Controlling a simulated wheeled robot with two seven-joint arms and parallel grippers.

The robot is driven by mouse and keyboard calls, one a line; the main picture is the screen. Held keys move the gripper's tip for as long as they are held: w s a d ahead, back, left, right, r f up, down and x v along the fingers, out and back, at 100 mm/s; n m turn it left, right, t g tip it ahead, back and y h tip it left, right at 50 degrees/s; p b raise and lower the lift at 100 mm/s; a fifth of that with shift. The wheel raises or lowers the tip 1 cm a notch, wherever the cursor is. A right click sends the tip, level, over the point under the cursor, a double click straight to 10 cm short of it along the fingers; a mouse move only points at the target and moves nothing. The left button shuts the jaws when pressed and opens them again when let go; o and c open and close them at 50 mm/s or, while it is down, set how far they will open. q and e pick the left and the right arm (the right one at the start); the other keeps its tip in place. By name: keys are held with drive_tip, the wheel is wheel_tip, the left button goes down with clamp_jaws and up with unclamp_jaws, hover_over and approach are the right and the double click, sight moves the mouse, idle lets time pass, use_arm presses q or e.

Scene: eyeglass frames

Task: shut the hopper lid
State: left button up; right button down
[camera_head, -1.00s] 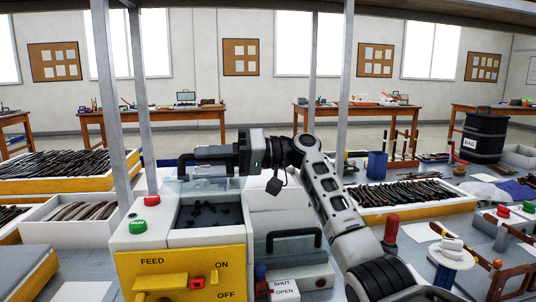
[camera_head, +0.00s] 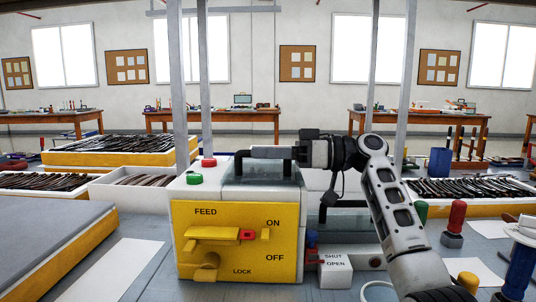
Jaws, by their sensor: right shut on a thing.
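The hopper (camera_head: 258,196) is the grey-white box behind the yellow front panel (camera_head: 200,264) marked FEED, ON, OFF and LOCK. Its glassy lid (camera_head: 262,172) shows at the top of the box, with a light bar handle (camera_head: 264,152) on dark ends standing above it. My right gripper (camera_head: 300,153) comes in from the right at handle height and is shut on the right end of the handle. The fingertips are hard to make out. I cannot tell whether the lid lies flat on the rim. My left gripper is not in view.
A green button (camera_head: 194,179) and a red button (camera_head: 209,162) sit left of the hopper. A SHUT/OPEN block (camera_head: 335,272) stands at its right, below my right arm. A red-handled tool (camera_head: 456,217) stands farther right. Trays of dark frames lie at both sides.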

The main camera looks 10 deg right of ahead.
drive_tip(key=c, duration=1.4)
unclamp_jaws()
drive_tip(key=shift+r, duration=0.1)
drive_tip(key=shift+r, duration=0.3)
wheel_tip(320, 180, up, 3)
drive_tip(key=shift+f+p, duration=0.1)
drive_tip(key=shift+p, duration=0.35)
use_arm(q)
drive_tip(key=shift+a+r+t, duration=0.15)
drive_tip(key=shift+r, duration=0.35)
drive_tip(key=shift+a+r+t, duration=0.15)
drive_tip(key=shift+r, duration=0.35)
use_arm(e)
drive_tip(key=s+a+r, duration=0.2)
drive_tip(key=s+r, duration=0.7)
drive_tip(key=s, duration=0.5)
drive_tip(key=shift+r, duration=0.25)
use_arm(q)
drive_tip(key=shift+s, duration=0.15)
